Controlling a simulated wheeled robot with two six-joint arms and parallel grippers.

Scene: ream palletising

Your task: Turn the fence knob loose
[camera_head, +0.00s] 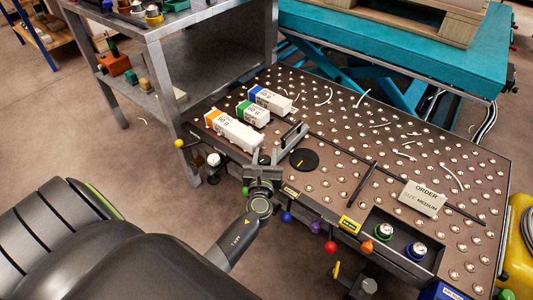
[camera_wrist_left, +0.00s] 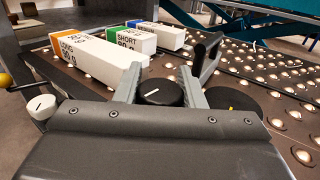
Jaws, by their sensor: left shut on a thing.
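The fence knob (camera_wrist_left: 161,92) is a round black knob with a white line on top, seen in the left wrist view. My left gripper (camera_wrist_left: 160,90) is shut around it, one grey finger on each side. In the head view my left gripper (camera_head: 263,173) is at the near edge of the ball table, and the knob is mostly hidden there. A grey bar with a dark top (camera_head: 291,136), which may be the fence, stands just beyond the gripper. My right gripper is not in view.
Three white reams with orange (camera_head: 233,130), green (camera_head: 253,113) and blue (camera_head: 271,101) labels lie on the ball table (camera_head: 455,160). A black disc (camera_head: 304,159) is right of the gripper. A white knob (camera_head: 213,159) and an order card (camera_head: 422,197) also show.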

